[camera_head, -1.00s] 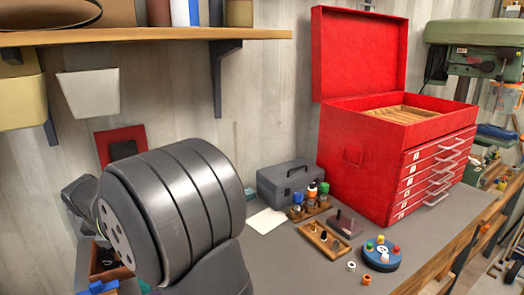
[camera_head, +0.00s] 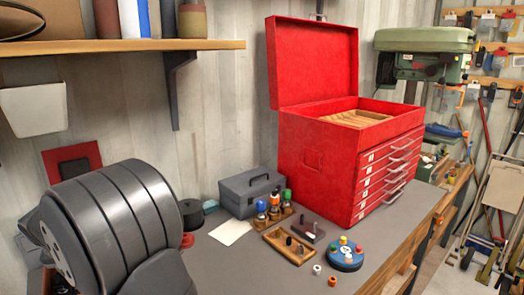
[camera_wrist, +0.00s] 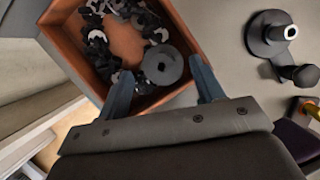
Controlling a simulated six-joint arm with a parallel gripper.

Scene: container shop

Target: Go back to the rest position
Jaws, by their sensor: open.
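My gripper (camera_wrist: 160,88) shows in the wrist view with its two dark fingers spread apart. Nothing is between the fingertips except the view down to a wooden tray. The fingers overlap the near part of the wooden tray (camera_wrist: 71,62) in the picture; I cannot tell the height above it. The tray holds several dark and grey pieces and a grey round disc (camera_wrist: 162,65). In the head view the gripper is hidden; only my arm shows at the lower left.
A red tool chest (camera_head: 312,150) with raised lid stands on the grey bench (camera_head: 235,265). A grey box (camera_head: 240,197), bottle rack (camera_head: 272,217), small wooden tray (camera_head: 290,247) and blue round holder (camera_head: 345,262) stand before it. A shelf (camera_head: 110,45) hangs above my arm.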

